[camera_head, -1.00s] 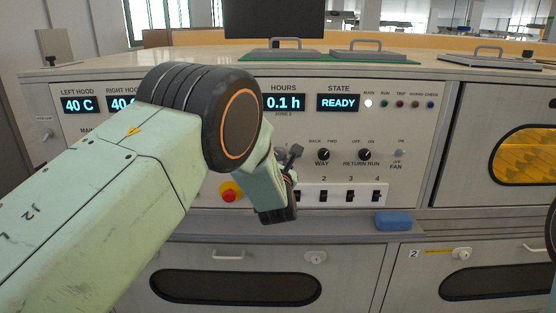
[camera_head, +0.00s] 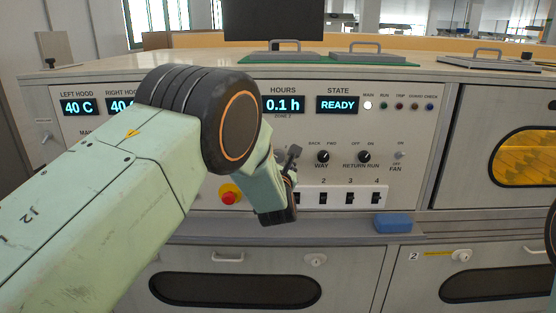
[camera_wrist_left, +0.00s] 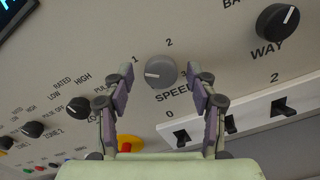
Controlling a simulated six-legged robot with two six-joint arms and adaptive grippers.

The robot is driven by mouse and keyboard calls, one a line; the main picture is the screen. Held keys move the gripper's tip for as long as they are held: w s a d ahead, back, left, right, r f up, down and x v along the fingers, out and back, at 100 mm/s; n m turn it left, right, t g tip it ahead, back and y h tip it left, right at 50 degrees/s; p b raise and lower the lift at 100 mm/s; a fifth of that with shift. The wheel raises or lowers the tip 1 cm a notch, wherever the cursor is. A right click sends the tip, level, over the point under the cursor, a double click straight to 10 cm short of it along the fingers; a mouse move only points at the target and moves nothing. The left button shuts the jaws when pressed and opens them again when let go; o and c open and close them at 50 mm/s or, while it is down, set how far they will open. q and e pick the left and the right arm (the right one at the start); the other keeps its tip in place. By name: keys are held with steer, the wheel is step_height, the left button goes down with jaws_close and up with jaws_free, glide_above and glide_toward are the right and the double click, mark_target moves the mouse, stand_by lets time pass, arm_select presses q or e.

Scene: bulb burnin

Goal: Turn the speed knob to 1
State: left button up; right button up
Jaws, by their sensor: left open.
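The grey speed knob (camera_wrist_left: 160,72) is on the panel in the left wrist view, above the word SPEED. Its white pointer line points left, a little below the printed 1 at its upper left; 2 is above it and 3 to its right. My left gripper (camera_wrist_left: 160,74) is open, with one finger on each side of the knob. I cannot tell whether the fingers touch it. In the head view my left gripper (camera_head: 292,155) is in front of the panel and largely covers the knob.
The black WAY knob (camera_head: 323,156) and RETURN RUN knob (camera_head: 365,156) are to the right. A row of black switches (camera_head: 350,197) lies below. A red button (camera_head: 229,194) is to the left. A blue block (camera_head: 393,223) rests on the ledge.

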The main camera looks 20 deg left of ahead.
arm_select(q)
steer(key=v, duration=0.7)
steer(key=shift+s, duration=0.3)
